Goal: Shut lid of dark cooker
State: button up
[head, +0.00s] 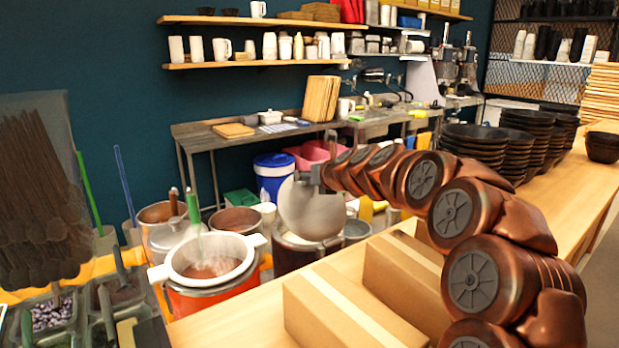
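The dark cooker (291,258) stands on the floor side behind the wooden counter, near the picture's middle. Its round silver lid (309,212) is raised and stands tilted up over the cooker's opening, showing its broad face. A pale rim shows below the lid. My arm reaches in from the lower right, and my gripper (310,177) is at the lid's top edge. The gripper is small and partly hidden by the lid and my arm, so I cannot tell whether it touches the lid or whether its fingers are open.
An orange pot with a white-rimmed strainer (210,262) steams left of the cooker, with a green-handled tool in it. Cardboard boxes (345,312) sit on the counter (240,326) in front, below my arm. Stacked dark bowls (480,150) stand at right.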

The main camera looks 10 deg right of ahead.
grip_shut()
dwell(0.6)
